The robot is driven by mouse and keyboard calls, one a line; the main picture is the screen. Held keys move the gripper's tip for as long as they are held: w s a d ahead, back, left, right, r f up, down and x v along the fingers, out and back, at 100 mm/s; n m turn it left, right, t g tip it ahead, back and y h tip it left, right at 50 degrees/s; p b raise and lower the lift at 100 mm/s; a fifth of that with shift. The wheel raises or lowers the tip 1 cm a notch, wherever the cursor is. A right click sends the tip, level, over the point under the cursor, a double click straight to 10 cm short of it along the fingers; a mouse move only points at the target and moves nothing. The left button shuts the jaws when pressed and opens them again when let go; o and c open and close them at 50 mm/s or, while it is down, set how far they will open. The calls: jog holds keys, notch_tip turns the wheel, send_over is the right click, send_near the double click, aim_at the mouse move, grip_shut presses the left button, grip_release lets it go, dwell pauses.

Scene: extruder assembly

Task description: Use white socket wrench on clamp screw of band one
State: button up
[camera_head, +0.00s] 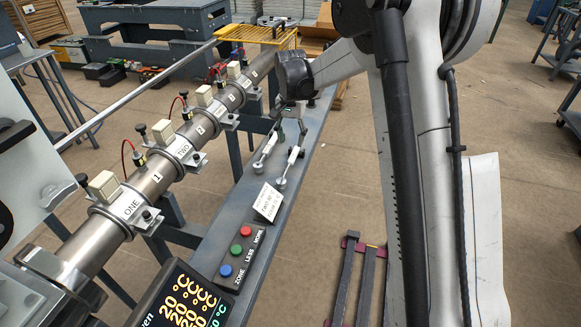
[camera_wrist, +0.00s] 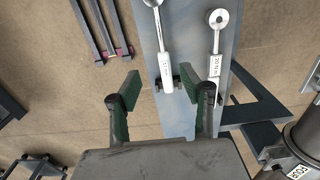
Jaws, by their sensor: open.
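Two white-handled wrenches lie side by side on the grey rail: one in the head view (camera_head: 265,149) and one nearer the right edge (camera_head: 293,156). In the wrist view, one wrench (camera_wrist: 163,45) has its handle end between my open fingers; the other (camera_wrist: 215,55) lies to its right, behind the right fingertip. I cannot tell which is the socket wrench. My gripper (camera_wrist: 168,88) is open and empty, near the handle ends; its height above them is unclear. It also shows in the head view (camera_head: 291,112). Band one (camera_head: 125,206), marked ONE, is around the barrel's near end, with its clamp screw (camera_head: 148,214) on the right.
Band two (camera_head: 184,149) and further bands sit along the barrel (camera_head: 150,180). On the rail's near part are a small sign (camera_head: 268,202), coloured buttons (camera_head: 235,249) and a temperature display (camera_head: 183,303). In the wrist view, a labelled band (camera_wrist: 302,171) is at the lower right.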

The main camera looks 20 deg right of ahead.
aim_at(290, 162)
notch_tip(290, 162, down, 6)
jog(key=shift+b, duration=0.55)
jog(key=f, duration=0.1)
jog(key=f+b, duration=0.1)
jog(key=f, duration=0.3)
jog(key=shift+w+a+b, duration=0.15)
jog(key=shift+w+b, duration=0.1)
jog(key=shift+b, duration=0.1)
grip_shut()
